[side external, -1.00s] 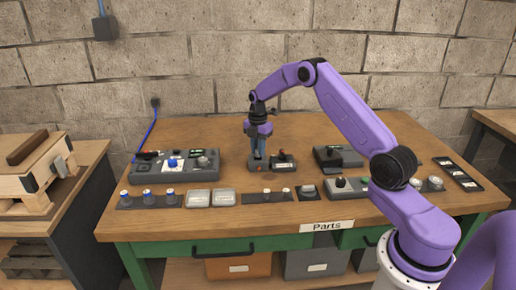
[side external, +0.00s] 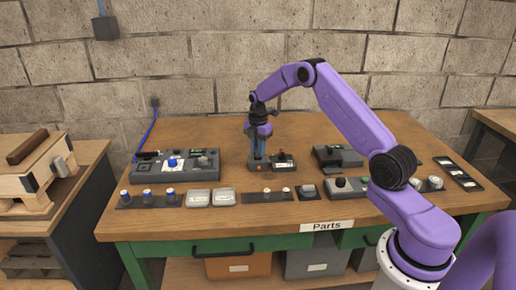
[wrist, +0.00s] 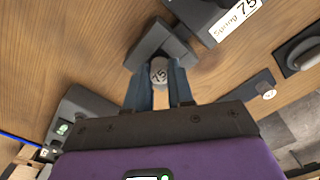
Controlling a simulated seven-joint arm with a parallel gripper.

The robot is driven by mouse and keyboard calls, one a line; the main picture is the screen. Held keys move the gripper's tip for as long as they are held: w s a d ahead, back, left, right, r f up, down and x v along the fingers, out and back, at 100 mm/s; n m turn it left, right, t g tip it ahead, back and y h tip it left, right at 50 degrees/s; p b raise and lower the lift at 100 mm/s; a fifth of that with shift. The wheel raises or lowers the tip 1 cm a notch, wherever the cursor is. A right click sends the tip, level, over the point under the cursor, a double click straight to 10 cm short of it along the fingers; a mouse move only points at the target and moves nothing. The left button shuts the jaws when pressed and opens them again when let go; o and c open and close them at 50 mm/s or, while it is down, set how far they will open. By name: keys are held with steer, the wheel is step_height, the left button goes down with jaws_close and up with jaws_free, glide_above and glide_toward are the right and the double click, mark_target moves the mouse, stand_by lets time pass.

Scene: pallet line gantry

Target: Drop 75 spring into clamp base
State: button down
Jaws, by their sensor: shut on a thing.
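My gripper (wrist: 160,84) points down and its blue fingers are shut on the 75 spring (wrist: 158,71), a small grey round piece with "75" on its end. The spring sits between the fingertips, close to a dark grey block (wrist: 152,42) that looks like the clamp base. I cannot tell whether the spring is inside the base or just above it. In the side view my gripper (side external: 258,155) is over the left part of the dark fixture (side external: 272,168) at mid-table; the fingers hide the spring there.
A block labelled "Spring 75" (wrist: 238,20) stands just beside the clamp base. A grey control-like unit (side external: 178,166) is on the left, and another dark unit (side external: 338,157) on the right. Parts trays line the front edge, among them a strip with blue-topped pieces (side external: 148,200).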

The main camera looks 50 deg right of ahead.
steer(key=shift+f, duration=0.55)
stand_by(0.4)
steer(key=shift+c, duration=2.2)
jaws_free()
steer(key=shift+f, duration=0.1)
steer(key=shift+r, duration=3.55)
